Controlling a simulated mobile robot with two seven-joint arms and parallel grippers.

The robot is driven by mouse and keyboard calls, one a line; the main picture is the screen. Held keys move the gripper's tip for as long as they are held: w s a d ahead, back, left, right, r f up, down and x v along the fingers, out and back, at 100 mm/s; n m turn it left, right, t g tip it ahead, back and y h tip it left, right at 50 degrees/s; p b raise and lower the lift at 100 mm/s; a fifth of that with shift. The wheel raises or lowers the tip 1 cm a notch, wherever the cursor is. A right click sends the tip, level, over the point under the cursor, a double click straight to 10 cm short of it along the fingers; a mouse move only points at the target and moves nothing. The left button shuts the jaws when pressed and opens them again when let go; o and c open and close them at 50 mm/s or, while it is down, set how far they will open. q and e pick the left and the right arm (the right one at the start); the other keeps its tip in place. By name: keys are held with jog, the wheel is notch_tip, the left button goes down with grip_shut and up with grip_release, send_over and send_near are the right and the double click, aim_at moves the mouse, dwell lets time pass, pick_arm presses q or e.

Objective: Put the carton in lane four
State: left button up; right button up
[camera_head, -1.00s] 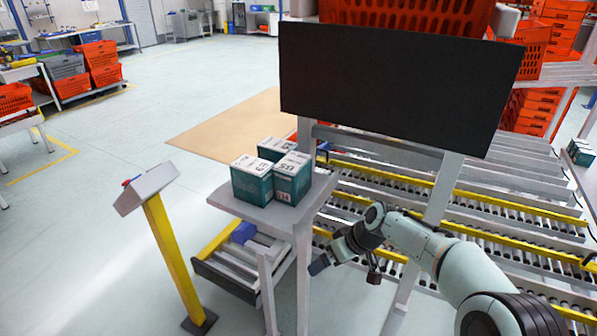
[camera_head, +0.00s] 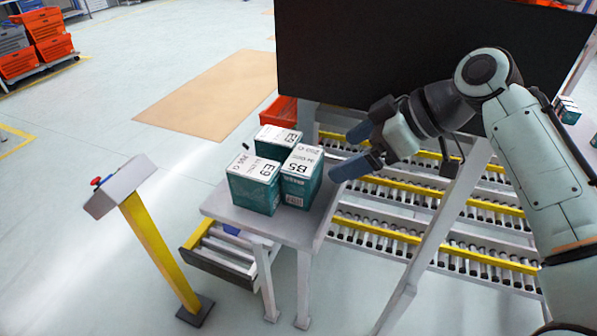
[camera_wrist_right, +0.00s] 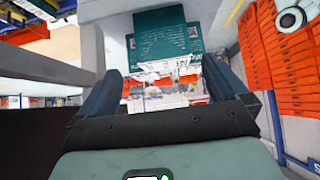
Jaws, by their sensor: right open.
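Three teal cartons with white tops stand close together on a small grey table (camera_head: 225,209). One marked E9 (camera_head: 253,188) is at front left, one marked B5 (camera_head: 301,178) at the right, and another (camera_head: 277,143) behind. My right gripper (camera_head: 352,152) is open and empty, just right of the B5 carton, its fingers towards it and apart from it. In the right wrist view a teal carton face (camera_wrist_right: 160,35) and white tops show between and beyond the open fingers (camera_wrist_right: 161,72). Which carton the task names I cannot tell. My left gripper is out of view.
Roller lanes with yellow rails (camera_head: 440,245) lie right of the table, partly hidden by my right arm. A black panel (camera_head: 380,60) stands behind the gripper. A yellow post with a grey box (camera_head: 118,190) stands at left. Open floor lies beyond it.

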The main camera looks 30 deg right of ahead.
aim_at(318, 165)
jog(key=x, duration=0.4)
jog(key=shift+s+f, duration=0.15)
jog(key=shift+s, duration=0.05)
jog(key=shift+w+a+f, duration=0.3)
jog(key=shift+w+a, duration=0.05)
jog(key=shift+w, duration=0.1)
jog(key=x, duration=0.5)
jog(key=shift+w+a+r, duration=0.1)
jog(key=shift+a+r, duration=0.05)
jog(key=shift+r, duration=0.2)
jog(key=c, duration=0.8)
jog(key=shift+c, duration=0.2)
jog(key=shift+s+d+r, duration=0.2)
jog(key=shift+s+r, duration=0.05)
jog(key=shift+r, duration=0.05)
jog(key=s+d+r, duration=0.7)
jog(key=s+d, duration=0.1)
jog(key=s, duration=0.2)
jog(key=shift+s+d+r, duration=0.15)
jog(key=shift+d+r, duration=0.05)
jog(key=shift+d, duration=0.2)
